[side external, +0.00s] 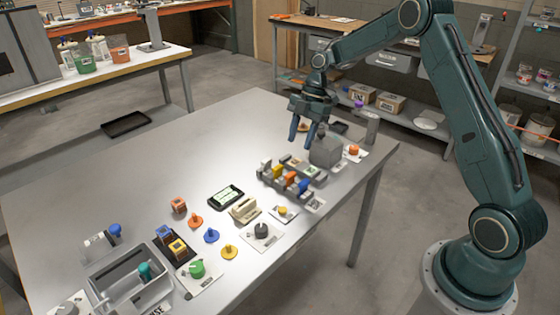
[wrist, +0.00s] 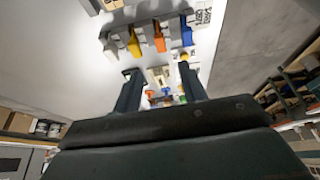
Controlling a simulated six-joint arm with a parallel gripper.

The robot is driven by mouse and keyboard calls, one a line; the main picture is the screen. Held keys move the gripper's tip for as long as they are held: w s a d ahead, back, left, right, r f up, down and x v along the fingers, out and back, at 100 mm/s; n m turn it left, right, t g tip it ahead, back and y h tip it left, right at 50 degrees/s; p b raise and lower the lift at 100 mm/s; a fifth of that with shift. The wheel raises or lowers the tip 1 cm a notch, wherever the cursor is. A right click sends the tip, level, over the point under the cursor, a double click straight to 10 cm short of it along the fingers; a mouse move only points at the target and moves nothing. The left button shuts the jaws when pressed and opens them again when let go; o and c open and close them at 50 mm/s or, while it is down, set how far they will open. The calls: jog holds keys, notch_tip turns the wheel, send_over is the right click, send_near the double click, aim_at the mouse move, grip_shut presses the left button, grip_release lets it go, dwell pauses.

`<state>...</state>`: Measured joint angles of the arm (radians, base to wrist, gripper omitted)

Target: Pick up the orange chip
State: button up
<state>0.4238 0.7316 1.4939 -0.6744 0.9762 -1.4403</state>
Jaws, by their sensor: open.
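The orange chip (side external: 290,179) sits in the grey colorant rack (side external: 314,205), between a yellow chip (side external: 277,172) and a blue chip (side external: 303,186). In the wrist view the orange chip (wrist: 159,40) shows at the top middle, beyond my fingertips. My gripper (side external: 302,138) is open and points down, above and behind the rack in the side view. It is apart from the chip, with no object visibly held. In the wrist view my gripper's two fingers (wrist: 160,78) are spread apart.
A grey block (side external: 325,151) and an orange button (side external: 353,150) stand right of the rack. A grey bin (side external: 112,278) is front left.

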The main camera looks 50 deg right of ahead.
aim_at(291, 174)
jog(key=x, duration=0.6)
jog(key=shift+a+f, duration=0.1)
jog(key=shift+f, duration=0.25)
jog(key=shift+x, duration=2.6)
jog(key=shift+s, duration=0.1)
grip_shut()
